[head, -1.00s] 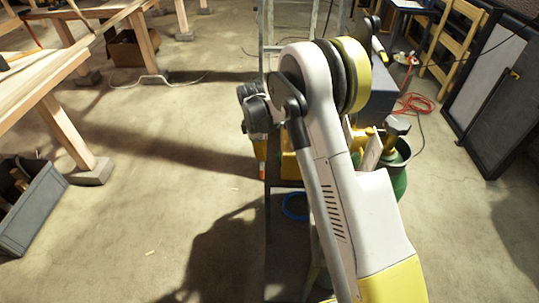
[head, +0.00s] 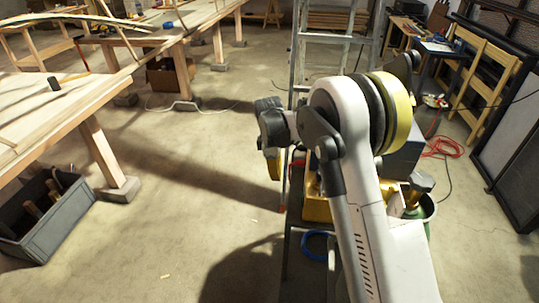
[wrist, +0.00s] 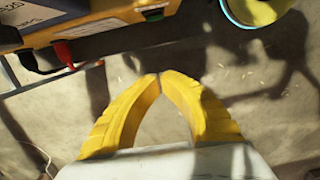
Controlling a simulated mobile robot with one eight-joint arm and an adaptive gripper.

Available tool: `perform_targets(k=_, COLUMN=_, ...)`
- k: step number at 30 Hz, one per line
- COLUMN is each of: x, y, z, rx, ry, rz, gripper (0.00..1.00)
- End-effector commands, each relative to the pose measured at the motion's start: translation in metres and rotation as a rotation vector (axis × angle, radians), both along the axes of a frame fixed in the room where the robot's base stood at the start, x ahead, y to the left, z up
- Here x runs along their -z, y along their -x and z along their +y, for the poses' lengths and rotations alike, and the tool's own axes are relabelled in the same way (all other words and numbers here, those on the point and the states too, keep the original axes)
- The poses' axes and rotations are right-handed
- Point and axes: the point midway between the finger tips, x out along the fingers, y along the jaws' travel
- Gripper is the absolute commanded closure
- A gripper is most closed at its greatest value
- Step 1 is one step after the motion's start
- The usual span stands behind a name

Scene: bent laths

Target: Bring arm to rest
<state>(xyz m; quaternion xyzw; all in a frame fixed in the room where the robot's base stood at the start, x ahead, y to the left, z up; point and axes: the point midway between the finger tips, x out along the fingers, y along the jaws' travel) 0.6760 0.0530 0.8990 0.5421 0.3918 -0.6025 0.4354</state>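My arm rises from the lower right of the head view, bends at its yellow-ringed joint and reaches left to a dark wrist joint. A yellow part hangs below that joint; my gripper's fingertips cannot be made out there. In the wrist view, the two yellow fingers of my gripper (wrist: 160,76) meet at their tips. Nothing is held between them, and bare concrete floor shows in the gap behind the tips.
A stepladder (head: 297,68) stands behind my arm. The long wooden table (head: 107,82) and a grey crate (head: 58,222) are left. Floor (head: 180,200) between is open.

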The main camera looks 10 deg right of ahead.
Motion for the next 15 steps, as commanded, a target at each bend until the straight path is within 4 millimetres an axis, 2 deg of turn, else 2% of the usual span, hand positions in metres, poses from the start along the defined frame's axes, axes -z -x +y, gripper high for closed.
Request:
perform_targets(k=4, x=-0.003, y=0.001, z=0.000, rx=0.005, ry=0.000, rz=-0.003, gripper=1.00)
perform_targets(k=7, x=-0.019, y=0.006, z=-0.003, rx=0.038, ry=-0.005, rz=-0.025, gripper=1.00)
perform_targets(k=11, x=-0.063, y=0.027, z=-0.010, rx=0.144, ry=-0.022, rz=-0.091, gripper=1.00)
perform_targets(k=15, x=-0.118, y=0.064, z=-0.020, rx=0.308, ry=-0.057, rz=-0.189, gripper=1.00)
